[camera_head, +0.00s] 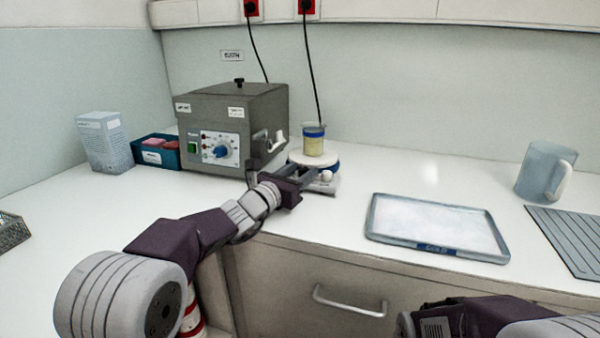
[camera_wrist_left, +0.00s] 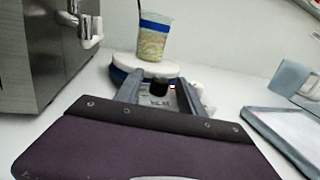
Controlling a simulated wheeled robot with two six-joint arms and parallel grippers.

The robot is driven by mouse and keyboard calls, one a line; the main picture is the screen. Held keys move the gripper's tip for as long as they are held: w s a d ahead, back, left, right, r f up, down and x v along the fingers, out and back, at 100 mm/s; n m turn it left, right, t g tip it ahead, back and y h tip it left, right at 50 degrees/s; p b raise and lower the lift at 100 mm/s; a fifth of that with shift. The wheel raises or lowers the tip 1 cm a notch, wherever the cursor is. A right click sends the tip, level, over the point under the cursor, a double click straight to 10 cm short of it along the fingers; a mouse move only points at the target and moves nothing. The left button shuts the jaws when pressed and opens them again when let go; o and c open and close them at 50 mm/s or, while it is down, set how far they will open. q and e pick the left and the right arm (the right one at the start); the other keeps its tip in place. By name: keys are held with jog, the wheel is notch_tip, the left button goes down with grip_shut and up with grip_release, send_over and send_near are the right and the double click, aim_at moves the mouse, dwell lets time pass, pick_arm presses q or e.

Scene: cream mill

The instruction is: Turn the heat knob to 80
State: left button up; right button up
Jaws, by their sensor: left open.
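A small hotplate stirrer (camera_head: 328,184) with a round white top and blue ring stands on the bench. A beaker of pale yellow contents (camera_head: 313,141) stands on it. A black knob (camera_wrist_left: 158,86) on its front shows in the left wrist view; I cannot read a setting. A whitish knob (camera_head: 326,176) shows at its front right. My left gripper (camera_head: 314,176) is open at the hotplate's front. In the left wrist view its fingers (camera_wrist_left: 160,92) lie on either side of the black knob; contact is unclear. My right gripper's fingers are out of sight.
A grey machine (camera_head: 233,102) with a blue dial (camera_head: 221,151) and a metal spout stands left of the hotplate. A blue bin (camera_head: 157,152) and carton (camera_head: 104,143) are farther left.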

pick_arm(q)
grip_shut()
jog(key=shift+r+h+p, duration=0.15)
jog(key=shift+h+p, duration=0.15)
jog(key=shift+p, duration=0.25)
jog(key=m+g+h+p, duration=0.2)
jog(key=p, duration=0.1)
jog(key=m+g+h+p, duration=0.1)
jog(key=g+p, duration=0.1)
jog(key=p, duration=0.1)
jog(key=m+g+h+p, duration=0.2)
jog(key=p, duration=0.1)
jog(key=shift+w+a+r+m+h+p, duration=0.1)
jog(key=shift+w+a+m+h+p, duration=0.2)
jog(key=shift+a, duration=0.05)
jog(key=shift+f+m+g+h+p, duration=0.2)
jog(key=shift+m+g+h+p, duration=0.15)
jog(key=shift+g+p, duration=0.25)
grip_release()
